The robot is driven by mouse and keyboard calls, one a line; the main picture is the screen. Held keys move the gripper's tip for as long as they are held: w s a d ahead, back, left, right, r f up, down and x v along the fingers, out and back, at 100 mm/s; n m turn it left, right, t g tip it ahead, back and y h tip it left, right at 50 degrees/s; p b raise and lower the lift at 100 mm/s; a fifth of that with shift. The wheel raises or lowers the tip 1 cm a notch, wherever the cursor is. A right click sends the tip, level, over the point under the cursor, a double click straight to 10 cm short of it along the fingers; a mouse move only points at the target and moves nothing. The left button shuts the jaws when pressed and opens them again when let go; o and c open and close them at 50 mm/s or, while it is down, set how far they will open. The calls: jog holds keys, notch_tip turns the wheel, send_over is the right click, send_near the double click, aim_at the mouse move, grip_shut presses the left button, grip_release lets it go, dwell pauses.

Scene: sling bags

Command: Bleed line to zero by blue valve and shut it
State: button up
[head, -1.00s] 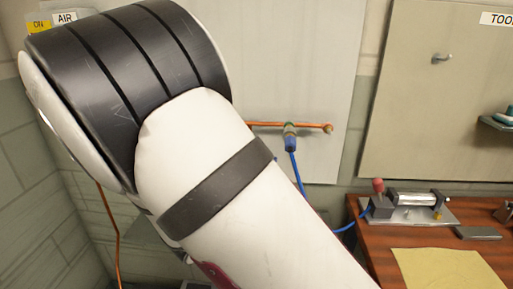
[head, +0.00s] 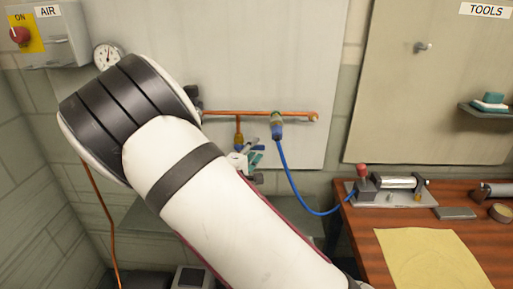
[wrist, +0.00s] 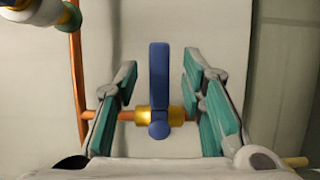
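The blue valve shows in the wrist view as a blue lever handle (wrist: 159,75) on a brass body (wrist: 150,115) in a copper pipe. The handle lies crosswise to that pipe. My gripper (wrist: 160,85) is open, with one teal-padded finger on each side of the handle and a gap on both sides. In the head view, my gripper (head: 255,158) is small and partly hidden by my arm, beside the blue handle (head: 250,141) below the copper line. A round white gauge (head: 107,55) shows at upper left; its reading is too small to tell.
The hose reaches a clamp fixture (head: 390,190) on the wooden bench (head: 355,230). A red knob (head: 19,35) sits at upper left.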

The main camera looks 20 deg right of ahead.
jog(key=shift+x, duration=1.15)
grip_shut()
